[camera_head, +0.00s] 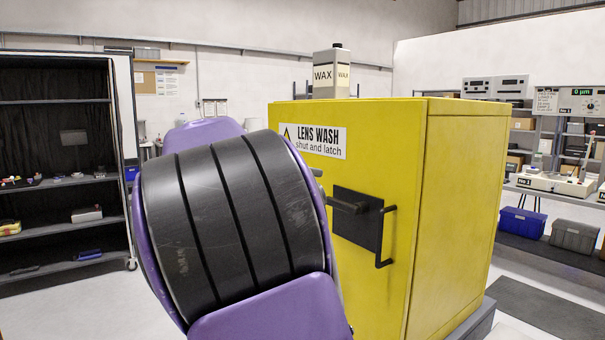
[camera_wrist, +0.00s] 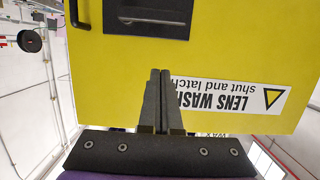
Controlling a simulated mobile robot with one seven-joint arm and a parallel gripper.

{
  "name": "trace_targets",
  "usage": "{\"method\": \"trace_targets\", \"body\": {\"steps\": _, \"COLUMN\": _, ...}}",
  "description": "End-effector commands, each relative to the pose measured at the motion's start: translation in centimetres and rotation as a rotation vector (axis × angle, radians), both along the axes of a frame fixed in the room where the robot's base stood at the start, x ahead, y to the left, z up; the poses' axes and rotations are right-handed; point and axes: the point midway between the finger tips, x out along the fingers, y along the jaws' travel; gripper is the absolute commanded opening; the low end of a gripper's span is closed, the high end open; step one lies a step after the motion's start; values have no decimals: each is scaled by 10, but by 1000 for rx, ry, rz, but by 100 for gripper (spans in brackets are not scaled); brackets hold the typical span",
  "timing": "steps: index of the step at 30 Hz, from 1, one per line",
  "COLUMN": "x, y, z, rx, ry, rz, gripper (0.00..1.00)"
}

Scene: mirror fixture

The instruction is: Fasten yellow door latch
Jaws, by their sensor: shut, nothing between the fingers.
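The yellow cabinet (camera_head: 465,200) stands right of my arm in the head view, its front door (camera_head: 400,170) looking closed. A black latch plate (camera_head: 372,222) with a dark lever (camera_head: 346,206) sits on the door, beside a black pull handle (camera_head: 385,240). The wrist view is upside down and shows the latch plate (camera_wrist: 170,8), the lever (camera_wrist: 152,21) lying roughly level, and part of the pull handle (camera_wrist: 76,16). My gripper (camera_wrist: 159,72) is shut and empty, its tips in front of the door on the label side of the plate. Contact with the lever is not visible. My arm hides most of the gripper in the head view.
A "LENS WASH shut and latch" label (camera_head: 314,141) is on the door. A WAX container (camera_head: 332,75) stands on the cabinet. A dark shelf rack (camera_head: 55,185) is at the left. Blue (camera_head: 522,222) and grey (camera_head: 574,235) bins sit under a bench at the right.

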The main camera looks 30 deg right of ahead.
Motion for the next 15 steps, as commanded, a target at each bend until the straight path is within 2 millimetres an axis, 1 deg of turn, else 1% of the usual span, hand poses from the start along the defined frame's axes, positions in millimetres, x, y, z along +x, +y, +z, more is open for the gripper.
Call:
{"method": "trace_targets", "body": {"steps": 1, "x": 0, "y": -13, "z": -2, "rx": 0, "ry": 2, "rz": -5, "gripper": 0}}
{"method": "trace_targets", "body": {"steps": 3, "x": 3, "y": -28, "z": -6, "rx": -1, "ry": 3, "rz": -5, "gripper": 0}}
{"method": "trace_targets", "body": {"steps": 8, "x": 7, "y": -59, "z": -14, "rx": 0, "ry": 3, "rz": -3, "gripper": 0}}
{"method": "trace_targets", "body": {"steps": 10, "x": 8, "y": -56, "z": -29, "rx": 0, "ry": 6, "rz": 0, "gripper": 0}}
{"method": "trace_targets", "body": {"steps": 15, "x": 8, "y": -56, "z": -48, "rx": 1, "ry": 2, "rz": 0, "gripper": 0}}
